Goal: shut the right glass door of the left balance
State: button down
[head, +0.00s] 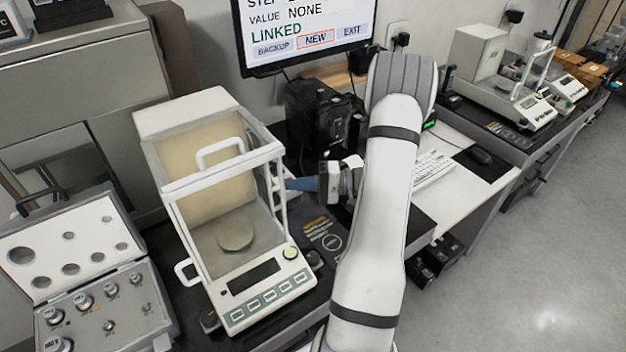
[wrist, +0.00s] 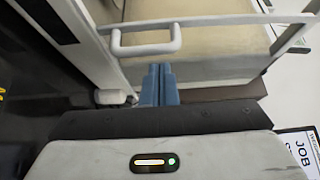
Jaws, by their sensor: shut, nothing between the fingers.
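The left balance (head: 263,302) stands on the dark table in the head view, with a clear glass chamber, white frame and round pan (head: 235,235). My gripper (head: 289,184) is beside the chamber's right side, its blue fingers pointing at it. In the wrist view the blue fingers (wrist: 158,70) are shut together and empty. A white door handle (wrist: 146,50) is just ahead of their tips; I cannot tell whether they touch. The right glass door is hard to make out, and how far it stands open cannot be told.
A white top handle (head: 220,150) and a left side handle (head: 185,273) stick out from the balance. An open weight case (head: 100,300) lies to its left. A monitor (head: 305,30) and black box (head: 318,125) stand behind. Another balance (head: 500,95) is at far right.

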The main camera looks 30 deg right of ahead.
jog(key=shift+x, duration=0.9)
jog(key=shift+s, duration=0.15)
jog(key=s+b, duration=0.3)
jog(key=s, duration=0.5)
jog(key=shift+s, duration=0.3)
jog(key=shift+d, duration=0.1)
jog(key=shift+d+f, duration=0.1)
